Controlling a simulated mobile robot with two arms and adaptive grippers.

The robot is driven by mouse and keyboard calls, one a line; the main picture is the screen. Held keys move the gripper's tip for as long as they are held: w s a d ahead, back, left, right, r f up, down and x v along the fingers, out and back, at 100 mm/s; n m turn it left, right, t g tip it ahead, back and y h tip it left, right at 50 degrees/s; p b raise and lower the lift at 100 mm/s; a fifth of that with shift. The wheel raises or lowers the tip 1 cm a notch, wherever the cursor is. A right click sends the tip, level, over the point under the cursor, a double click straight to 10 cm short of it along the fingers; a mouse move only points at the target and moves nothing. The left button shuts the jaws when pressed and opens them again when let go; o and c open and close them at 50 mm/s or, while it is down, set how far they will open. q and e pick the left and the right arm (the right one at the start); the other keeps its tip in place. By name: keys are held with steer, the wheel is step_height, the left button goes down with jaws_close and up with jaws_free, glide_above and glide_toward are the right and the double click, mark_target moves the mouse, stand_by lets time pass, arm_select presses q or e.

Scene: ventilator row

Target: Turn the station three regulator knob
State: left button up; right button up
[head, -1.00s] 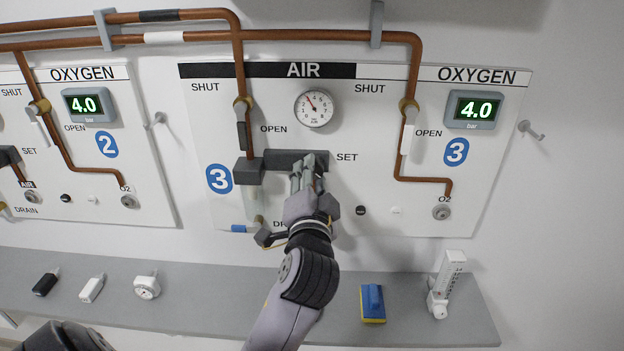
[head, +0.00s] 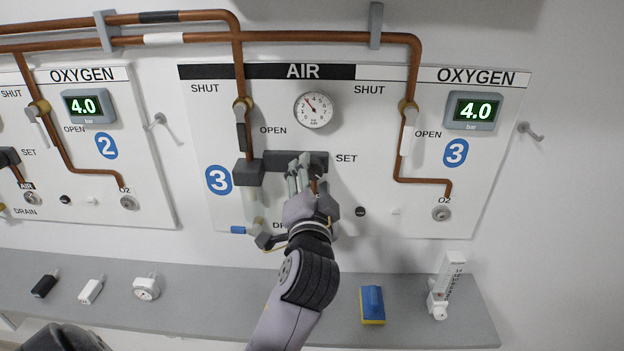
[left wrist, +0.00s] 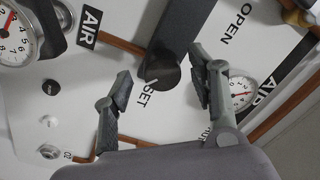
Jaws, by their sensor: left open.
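The station three regulator is a dark block (head: 318,158) under the AIR gauge, beside the SET label. My left gripper (head: 299,172) is in front of it in the head view, and its fingers hide part of the block. In the left wrist view the dark round knob (left wrist: 163,74) has a pale pointer mark towards SET. The fingers of my left gripper (left wrist: 160,90) are spread on either side of it, with visible gaps to the knob. The AIR gauge (head: 313,110) has a red needle pointing up and left. My right gripper is not in view.
Copper pipes (head: 409,70) and the oxygen display (head: 474,110) are on the panel around the regulator. The grey shelf (head: 420,320) below bears a blue and yellow block (head: 372,304), a white flowmeter (head: 445,286) and several small fittings on the left.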

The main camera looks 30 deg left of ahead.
arm_select(q)
step_height(320, 180, up, 9)
steer(key=shift+r, duration=0.5)
stand_by(0.3)
steer(key=shift+w, duration=0.1)
